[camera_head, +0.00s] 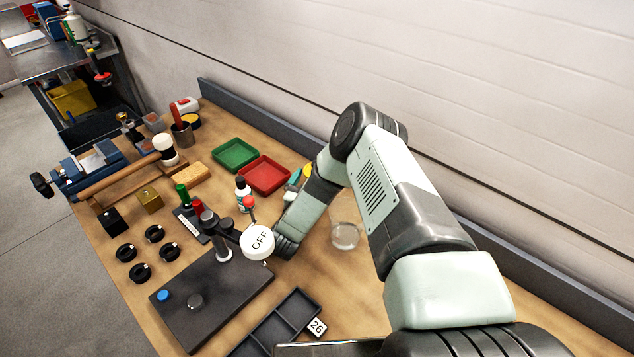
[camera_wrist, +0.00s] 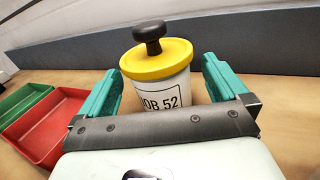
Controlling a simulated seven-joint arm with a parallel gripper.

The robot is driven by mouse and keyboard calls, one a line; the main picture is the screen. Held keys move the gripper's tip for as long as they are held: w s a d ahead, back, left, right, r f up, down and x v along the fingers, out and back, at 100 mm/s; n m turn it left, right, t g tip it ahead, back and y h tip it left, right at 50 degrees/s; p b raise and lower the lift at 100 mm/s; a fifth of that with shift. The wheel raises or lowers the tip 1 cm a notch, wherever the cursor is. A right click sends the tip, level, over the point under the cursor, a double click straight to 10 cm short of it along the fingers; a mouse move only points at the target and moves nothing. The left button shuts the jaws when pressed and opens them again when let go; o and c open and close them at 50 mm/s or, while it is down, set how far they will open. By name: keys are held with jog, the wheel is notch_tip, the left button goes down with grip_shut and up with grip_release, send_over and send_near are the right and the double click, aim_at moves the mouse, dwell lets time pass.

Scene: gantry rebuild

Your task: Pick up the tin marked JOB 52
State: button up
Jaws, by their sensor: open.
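The tin marked JOB 52 (camera_wrist: 160,88) stands upright in the wrist view, white with a yellow lid and a black knob. The front edge of my gripper covers the start of its label. My gripper (camera_wrist: 161,88) is open, with one green finger on each side of the tin. The rest of the tin is hidden there.
A red tray (camera_head: 264,176) and a green tray (camera_head: 234,154) lie left of the tin. A bottle (camera_head: 243,194) and a stand with a white OFF disc (camera_head: 257,243) are near my arm. A clear jar (camera_head: 345,234) stands right of it. A grey back rail (camera_head: 250,122) runs behind.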

jog(key=shift+w+d, duration=0.15)
jog(key=shift+w, duration=0.3)
grip_shut()
dwell(0.3)
